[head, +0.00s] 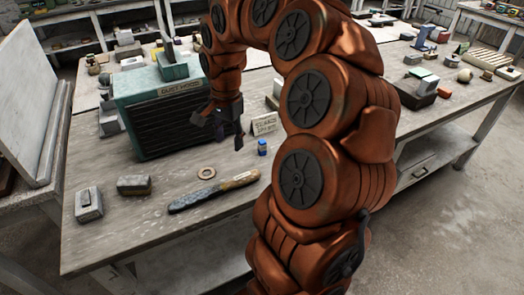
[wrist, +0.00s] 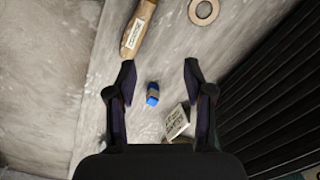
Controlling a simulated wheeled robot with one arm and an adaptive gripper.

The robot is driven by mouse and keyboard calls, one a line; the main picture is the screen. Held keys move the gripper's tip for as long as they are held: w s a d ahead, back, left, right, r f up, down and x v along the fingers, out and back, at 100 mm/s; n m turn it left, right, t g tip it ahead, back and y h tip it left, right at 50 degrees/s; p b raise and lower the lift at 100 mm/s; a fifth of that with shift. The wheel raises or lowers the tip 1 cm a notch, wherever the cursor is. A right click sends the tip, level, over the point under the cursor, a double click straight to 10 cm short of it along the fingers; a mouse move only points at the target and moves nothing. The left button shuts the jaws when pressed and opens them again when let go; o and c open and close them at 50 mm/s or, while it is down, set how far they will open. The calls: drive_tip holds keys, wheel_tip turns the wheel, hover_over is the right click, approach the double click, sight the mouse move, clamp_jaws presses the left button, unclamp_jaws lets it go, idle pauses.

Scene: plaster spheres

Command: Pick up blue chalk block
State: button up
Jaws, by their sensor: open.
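The blue chalk block (head: 262,147) is small, with a tan band, and stands on the workbench (head: 130,225) just in front of a lettered card. In the wrist view the blue chalk block (wrist: 153,94) lies between my two fingers, nearer the left one, and some way below them. My gripper (head: 228,135) is above the bench, to the left of the block in the head view. In the wrist view my gripper (wrist: 158,78) is open, with nothing between its fingertips.
A lettered card (wrist: 177,122) stands close to the block. A dark ribbed dust hood box (head: 175,115) is left of my gripper. A long wooden-handled tool (head: 212,191) and a ring (head: 206,173) lie in front. Small blocks (head: 134,185) sit at the left.

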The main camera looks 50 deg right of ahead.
sight(262, 141)
drive_tip(key=d+f+m, duration=0.1)
drive_tip(key=d+m, duration=0.1)
drive_tip(key=d, duration=0.2)
drive_tip(key=d+f+m, duration=0.2)
drive_tip(key=d, duration=0.2)
drive_tip(key=d+f+m, duration=0.1)
drive_tip(key=d+m, duration=0.1)
drive_tip(key=d, duration=0.2)
drive_tip(key=shift+w+d+f+m+b, duration=0.15)
drive_tip(key=shift+w+m+b, duration=0.25)
drive_tip(key=shift+d+f, duration=0.25)
drive_tip(key=shift+f, duration=0.35)
drive_tip(key=shift+s+d+f+p, duration=0.1)
drive_tip(key=shift+f+p, duration=0.5)
drive_tip(key=shift+f, duration=1.05)
drive_tip(key=shift+d+f+p, duration=0.1)
drive_tip(key=shift+f+p, duration=0.45)
drive_tip(key=shift+f, duration=1.05)
clamp_jaws()
